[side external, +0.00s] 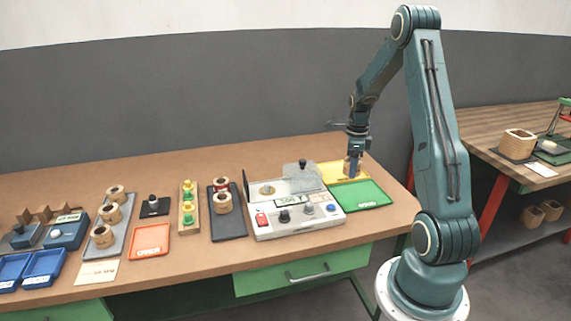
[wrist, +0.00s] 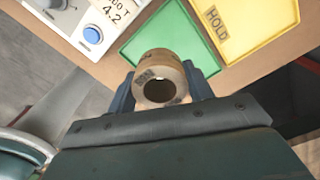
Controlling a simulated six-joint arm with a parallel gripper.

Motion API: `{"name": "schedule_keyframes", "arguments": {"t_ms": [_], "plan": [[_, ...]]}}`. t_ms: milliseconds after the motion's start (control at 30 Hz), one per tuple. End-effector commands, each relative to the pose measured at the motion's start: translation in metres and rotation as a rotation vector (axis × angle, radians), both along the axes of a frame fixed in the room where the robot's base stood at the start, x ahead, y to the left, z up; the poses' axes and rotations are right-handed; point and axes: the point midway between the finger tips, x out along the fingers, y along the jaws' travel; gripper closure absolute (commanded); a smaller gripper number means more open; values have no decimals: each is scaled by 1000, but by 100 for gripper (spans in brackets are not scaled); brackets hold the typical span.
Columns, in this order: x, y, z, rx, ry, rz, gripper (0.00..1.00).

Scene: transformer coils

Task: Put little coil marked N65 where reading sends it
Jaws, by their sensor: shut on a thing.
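My gripper (side external: 353,168) is shut on a small tan coil, seen end-on in the wrist view (wrist: 158,66) between the two fingers (wrist: 162,90). A dark mark on the coil is too small to read surely. In the side view the coil is by the border of the yellow tray (side external: 332,172) and the green tray (side external: 348,192); its height above them is unclear. The yellow tray reads HOLD in the wrist view (wrist: 245,25); the green one reads GOOD in the side view.
An orange OVER tray (side external: 150,252) lies left of centre. Several coils stand on a grey tray (side external: 117,225), and others on a dark tray (side external: 228,230). A wooden rack (side external: 188,227) holds yellow-green pieces. Blue bins (side external: 42,265) sit at the far left. The green tray's surface is clear.

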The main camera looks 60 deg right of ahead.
Motion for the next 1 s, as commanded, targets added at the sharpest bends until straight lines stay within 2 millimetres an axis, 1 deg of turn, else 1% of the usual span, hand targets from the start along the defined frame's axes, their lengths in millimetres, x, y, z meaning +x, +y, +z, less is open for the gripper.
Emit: {"name": "schedule_keyframes", "arguments": {"t_ms": [33, 200, 333, 567, 667, 900, 1000], "plan": [[-1, 1, -11, 4, 3, 0, 78], [0, 1, -37, 3, 2, 0, 78], [0, 0, -47, 1, 0, 0, 78], [0, 0, -50, 0, 0, 0, 78], [0, 0, -55, 1, 0, 0, 78], [0, 0, -81, 2, 2, 0, 78], [0, 0, -89, 2, 2, 0, 78]]}}
